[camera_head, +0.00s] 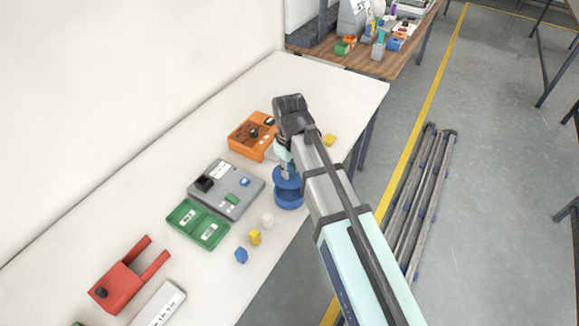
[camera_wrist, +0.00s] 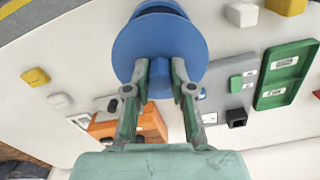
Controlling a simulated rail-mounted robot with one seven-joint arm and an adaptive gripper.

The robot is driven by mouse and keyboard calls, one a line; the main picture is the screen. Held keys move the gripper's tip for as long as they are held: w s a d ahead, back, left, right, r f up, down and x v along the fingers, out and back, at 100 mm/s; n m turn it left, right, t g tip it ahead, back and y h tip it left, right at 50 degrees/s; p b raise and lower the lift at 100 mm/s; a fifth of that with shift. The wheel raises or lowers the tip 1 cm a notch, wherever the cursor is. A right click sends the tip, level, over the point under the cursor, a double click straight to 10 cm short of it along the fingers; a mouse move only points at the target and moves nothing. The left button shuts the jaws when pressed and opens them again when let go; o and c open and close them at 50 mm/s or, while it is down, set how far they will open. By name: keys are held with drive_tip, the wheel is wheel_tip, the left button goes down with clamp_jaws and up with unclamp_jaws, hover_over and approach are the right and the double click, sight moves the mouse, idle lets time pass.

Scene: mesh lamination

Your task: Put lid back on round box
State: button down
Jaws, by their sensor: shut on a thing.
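In the head view, my gripper (camera_head: 284,160) points down over a blue round box (camera_head: 289,198) near the table's right edge. A blue disc-shaped lid (camera_wrist: 160,40) fills the top middle of the wrist view. My gripper's fingers (camera_wrist: 160,72) are shut on a narrow blue part of the lid between them. More blue, rounded shape shows past the lid's far edge at the top of the wrist view. The lid is over the box in the head view. The arm and fingers partly hide it, and I cannot tell whether lid and box touch.
An orange box (camera_head: 250,135), a grey device (camera_head: 222,188) and a green tray (camera_head: 198,222) lie left of the round box. White, yellow and blue small blocks (camera_head: 254,237) lie in front. A red forked piece (camera_head: 122,285) is at lower left. The far table end is bare.

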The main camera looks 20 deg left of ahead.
drive_tip(key=shift+f+b, duration=1.7)
drive_tip(key=shift+f, duration=1.45)
drive_tip(key=shift+f+p, duration=0.15)
drive_tip(key=shift+p, duration=0.25)
idle(1.0)
drive_tip(key=shift+c, duration=2.2)
unclamp_jaws()
drive_tip(key=shift+r+p, duration=2.55)
drive_tip(key=shift+r, duration=0.95)
